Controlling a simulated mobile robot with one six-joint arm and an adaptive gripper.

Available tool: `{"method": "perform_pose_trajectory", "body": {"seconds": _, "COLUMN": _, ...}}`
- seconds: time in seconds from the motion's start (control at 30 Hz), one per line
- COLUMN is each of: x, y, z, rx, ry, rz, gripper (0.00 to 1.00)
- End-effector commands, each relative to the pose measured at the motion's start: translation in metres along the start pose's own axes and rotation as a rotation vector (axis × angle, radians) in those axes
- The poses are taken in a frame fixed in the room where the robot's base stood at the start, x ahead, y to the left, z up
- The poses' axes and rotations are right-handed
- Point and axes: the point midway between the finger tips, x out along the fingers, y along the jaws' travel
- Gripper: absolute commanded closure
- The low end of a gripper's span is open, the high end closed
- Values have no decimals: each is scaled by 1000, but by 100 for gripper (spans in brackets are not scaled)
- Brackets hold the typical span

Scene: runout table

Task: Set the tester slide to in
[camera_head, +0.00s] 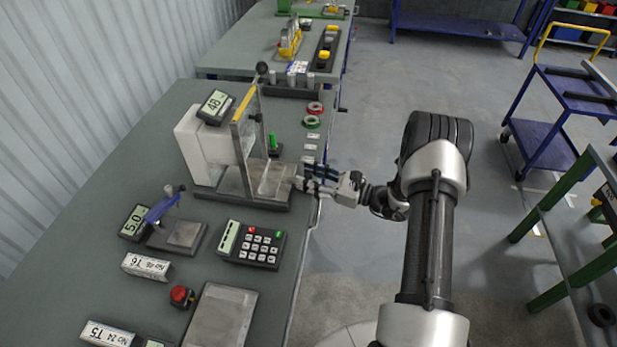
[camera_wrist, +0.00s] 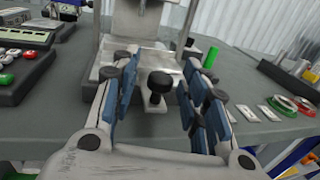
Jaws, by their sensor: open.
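The tester (camera_head: 205,150) is a white block with a "48" display, standing on a dark base on the table. Its light metal slide (camera_head: 268,178) reaches toward the table's right edge, past an upright frame. In the wrist view the slide (camera_wrist: 140,54) shows with a black knob (camera_wrist: 160,81) on a stem at its near end. My gripper (camera_head: 309,178) is at the slide's outer end, at the table edge. In the wrist view my gripper (camera_wrist: 156,80) is open, with a blue-padded finger on each side of the knob. I cannot tell whether either finger touches it.
A keypad box (camera_head: 252,244) stands near the tester's front side. A red button (camera_head: 181,295) is nearer. Open floor lies right of the table.

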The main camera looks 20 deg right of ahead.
Motion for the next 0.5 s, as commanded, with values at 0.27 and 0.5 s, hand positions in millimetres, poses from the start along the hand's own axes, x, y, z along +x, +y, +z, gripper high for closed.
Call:
{"method": "perform_pose_trajectory", "body": {"seconds": 0.27, "x": 5, "y": 0, "z": 0, "rx": 0, "ry": 0, "rz": -1, "gripper": 59}}
{"method": "perform_pose_trajectory", "body": {"seconds": 0.5, "x": 4, "y": 0, "z": 0, "rx": 0, "ry": 0, "rz": 0, "gripper": 70}}
